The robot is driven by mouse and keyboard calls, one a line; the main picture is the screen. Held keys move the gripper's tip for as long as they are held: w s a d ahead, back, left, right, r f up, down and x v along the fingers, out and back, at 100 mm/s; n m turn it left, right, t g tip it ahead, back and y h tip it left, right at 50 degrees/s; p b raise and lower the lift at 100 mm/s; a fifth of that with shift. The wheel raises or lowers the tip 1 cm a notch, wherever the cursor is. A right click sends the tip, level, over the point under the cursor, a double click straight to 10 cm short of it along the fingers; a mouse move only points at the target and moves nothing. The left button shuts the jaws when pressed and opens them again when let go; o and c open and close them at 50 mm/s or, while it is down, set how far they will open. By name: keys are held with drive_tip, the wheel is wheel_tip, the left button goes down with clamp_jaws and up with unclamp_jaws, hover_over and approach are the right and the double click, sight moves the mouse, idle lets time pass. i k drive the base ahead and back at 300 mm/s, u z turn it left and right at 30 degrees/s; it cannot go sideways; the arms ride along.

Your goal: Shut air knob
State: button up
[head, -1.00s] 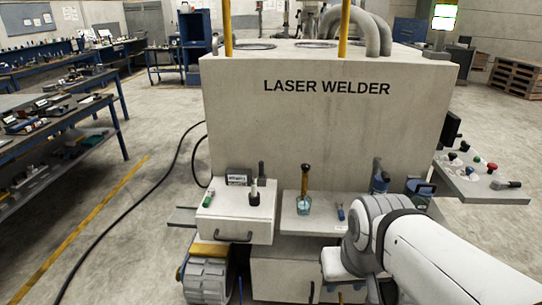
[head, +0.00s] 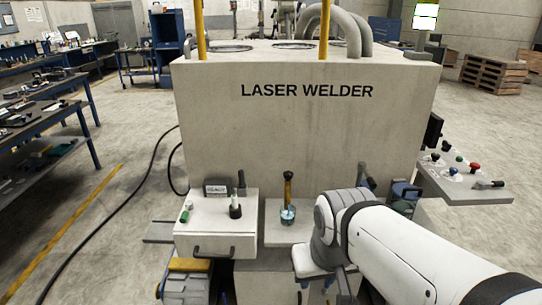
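The laser welder (head: 306,130) stands in front of me, a large grey box. A side panel (head: 468,193) at its right carries several small knobs or buttons, including a red one (head: 475,167), a green one (head: 459,158) and a dark lever-like handle (head: 490,184). I cannot tell which part is the air knob. My arm reaches in from the lower right, and its wrist is in front of the welder's lower front. It covers part of the front shelf. My gripper's fingers do not show, so I see no contact with any knob.
A white drawer box (head: 215,222) with a dark handle bears small tools at the lower left. A glass with blue liquid (head: 288,215) stands on the front shelf. A black cable lies on the floor. Workbenches (head: 50,120) stand left; pallets (head: 493,75) stand back right.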

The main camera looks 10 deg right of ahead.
sight(288, 175)
drive_tip(key=i, duration=1.45)
drive_tip(key=u, duration=0.05)
